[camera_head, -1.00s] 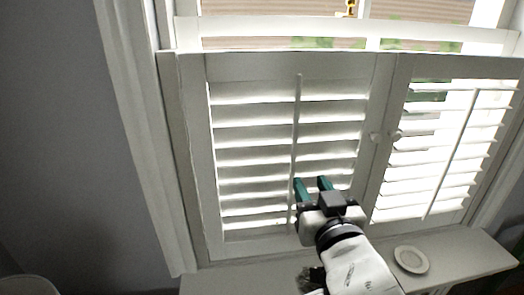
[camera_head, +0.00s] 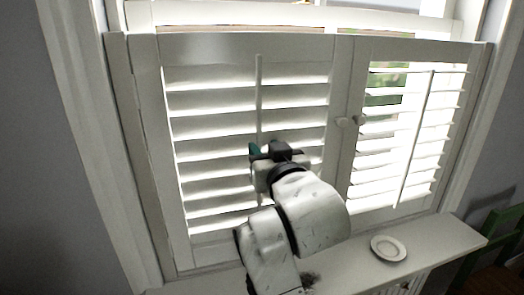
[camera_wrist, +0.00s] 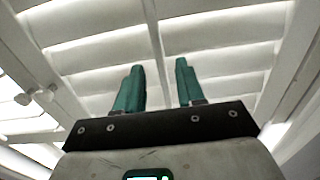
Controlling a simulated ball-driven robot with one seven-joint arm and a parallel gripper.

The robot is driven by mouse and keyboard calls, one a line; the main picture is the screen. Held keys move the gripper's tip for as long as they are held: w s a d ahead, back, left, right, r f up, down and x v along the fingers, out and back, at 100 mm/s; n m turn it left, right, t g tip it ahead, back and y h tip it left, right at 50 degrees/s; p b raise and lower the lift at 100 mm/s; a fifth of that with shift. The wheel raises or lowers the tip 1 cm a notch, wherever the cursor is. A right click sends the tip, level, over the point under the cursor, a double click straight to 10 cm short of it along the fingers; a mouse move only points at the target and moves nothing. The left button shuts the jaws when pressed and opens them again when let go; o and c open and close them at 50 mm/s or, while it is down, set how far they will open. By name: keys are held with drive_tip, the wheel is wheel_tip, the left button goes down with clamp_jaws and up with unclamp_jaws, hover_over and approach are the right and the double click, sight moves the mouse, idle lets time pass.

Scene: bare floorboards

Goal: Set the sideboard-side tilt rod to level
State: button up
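A white shutter has two louvred panels. The left panel (camera_head: 150,120) has a thin upright tilt rod (camera_head: 259,85) and broad slats with narrow bright gaps. The right panel's tilt rod (camera_head: 415,140) runs down slats with wider gaps, showing outdoors. No sideboard is in view, so I cannot tell which rod is the sideboard-side one. My gripper (camera_head: 266,150) is at the left panel, over the rod's lower part. In the wrist view, its teal fingers (camera_wrist: 158,88) are apart, with the left rod (camera_wrist: 152,28) running between them. Contact is unclear; the wrist hides the rod's lower end.
Two round knobs (camera_head: 351,121) sit where the panels meet. A sill (camera_head: 435,243) below carries a small white dish (camera_head: 388,248) at right. A green chair (camera_head: 495,232) stands at far right. Grey wall (camera_head: 65,200) lies left.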

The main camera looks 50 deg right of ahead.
drive_tip(key=shift+x, duration=1.2)
drive_tip(key=shift+c, duration=0.3)
clamp_jaws()
